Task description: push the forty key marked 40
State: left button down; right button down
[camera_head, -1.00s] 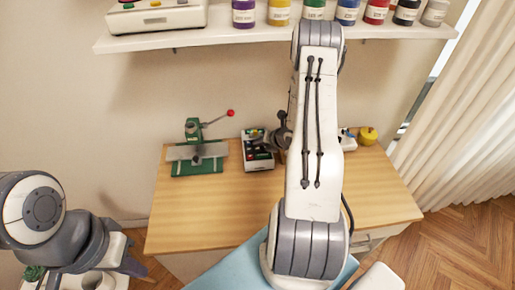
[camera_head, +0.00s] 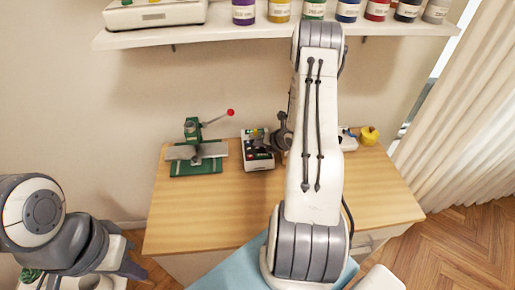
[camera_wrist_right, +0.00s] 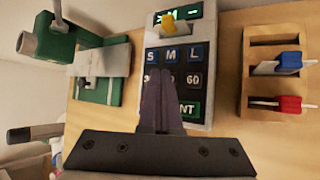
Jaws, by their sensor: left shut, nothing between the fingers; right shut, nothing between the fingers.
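The keypad device (camera_head: 258,150) lies on the desk, partly behind my right arm in the head view. In the right wrist view its dark keypad (camera_wrist_right: 201,80) shows S, M and L keys, with a lower row holding a 60 key (camera_wrist_right: 193,79) at the right and a partly covered key starting with 3 at the left. The middle of that row, between them, is hidden behind my right gripper (camera_wrist_right: 157,86), so no 40 marking shows. My right gripper is shut and empty, its tips over the keypad; contact cannot be told. My left gripper (camera_head: 130,265) is low at the left, away from the desk.
A green press with a red-knobbed lever (camera_head: 196,152) stands left of the keypad device. A wooden rack (camera_wrist_right: 277,82) with blue and red pieces is to its right in the wrist view. A yellow knob (camera_wrist_right: 167,22) sits before the display. The front desk (camera_head: 200,215) is clear.

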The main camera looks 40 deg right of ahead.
aim_at(259, 151)
jog(key=shift+f+b, duration=0.45)
jog(key=shift+b, duration=0.15)
dwell(0.4)
jog(key=shift+r, duration=0.1)
jog(key=shift+r+p, duration=0.4)
jog(key=shift+r, duration=0.35)
notch_tip(259, 151, up, 5)
jog(key=p, duration=0.2)
jog(key=shift+p, duration=0.35)
dwell(0.7)
